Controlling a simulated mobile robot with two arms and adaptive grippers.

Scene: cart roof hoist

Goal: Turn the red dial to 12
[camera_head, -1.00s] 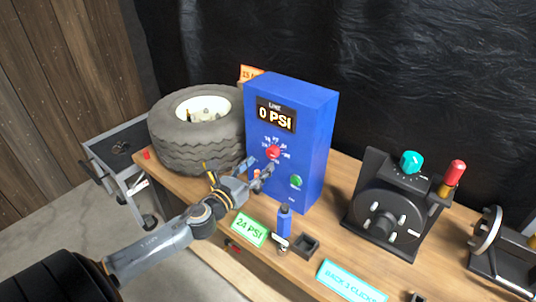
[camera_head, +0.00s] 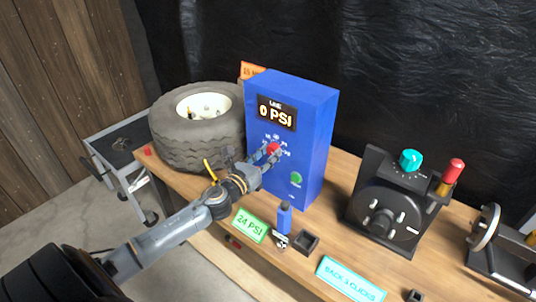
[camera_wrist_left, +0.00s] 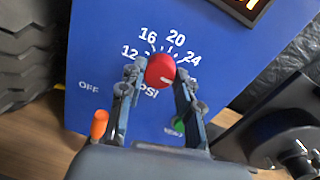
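The red dial (camera_head: 273,149) is on the front of the blue box (camera_head: 315,150), whose display (camera_head: 276,114) reads 0 PSI. In the left wrist view the red dial (camera_wrist_left: 160,70) has a short white mark at its lower right. Printed around it are OFF, 12, 16, 20 and 24; a further number is partly hidden. My left gripper (camera_head: 270,155) is at the dial. In the wrist view its fingers (camera_wrist_left: 160,75) stand open on either side of the dial, with small gaps apparent. My right gripper is not in view.
A green button (camera_head: 296,179) sits lower right on the box. A tire (camera_head: 190,145) stands left of it. A green 24 PSI card (camera_head: 250,226), a blue bottle-like item (camera_head: 284,218) and a small dark tray (camera_head: 305,243) are in front. A black device (camera_head: 385,215) stands right.

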